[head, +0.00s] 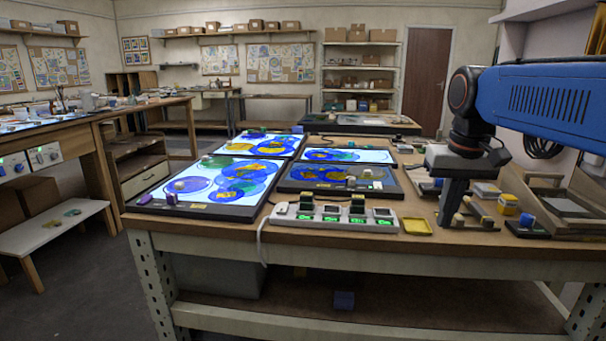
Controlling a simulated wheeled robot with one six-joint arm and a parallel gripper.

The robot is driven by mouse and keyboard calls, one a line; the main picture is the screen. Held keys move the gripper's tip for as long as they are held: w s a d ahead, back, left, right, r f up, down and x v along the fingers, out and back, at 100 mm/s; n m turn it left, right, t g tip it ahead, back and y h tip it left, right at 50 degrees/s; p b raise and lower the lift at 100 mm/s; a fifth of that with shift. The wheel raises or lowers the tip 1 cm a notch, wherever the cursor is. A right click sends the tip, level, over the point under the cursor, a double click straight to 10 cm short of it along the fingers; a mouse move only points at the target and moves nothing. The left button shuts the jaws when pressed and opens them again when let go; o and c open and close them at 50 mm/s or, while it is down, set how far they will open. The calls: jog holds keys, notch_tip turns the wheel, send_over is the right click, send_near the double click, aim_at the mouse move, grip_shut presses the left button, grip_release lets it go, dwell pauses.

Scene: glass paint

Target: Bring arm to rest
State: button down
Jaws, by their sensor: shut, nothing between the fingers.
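My blue arm comes in from the right edge of the head view. My gripper (450,205) points down over the right part of the workbench (350,248). Its dark fingers look closed together, with nothing seen between them. The fingertips are low, near the bench top; whether they touch it I cannot tell. Small pale and yellow pieces lie just to the right of the fingers. The gripper hides part of the bench behind it.
Lit glass panels (178,205) and a darker panel (312,187) cover the bench's left and middle. A white power strip (340,217) with green lights lies at the front.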

jog(key=s+a+f+n+t, duration=0.1)
jog(key=s+f+t, duration=0.2)
jog(key=s+f, duration=1.5)
jog(key=shift+f, duration=0.25)
jog(key=c, duration=2.5)
grip_release()
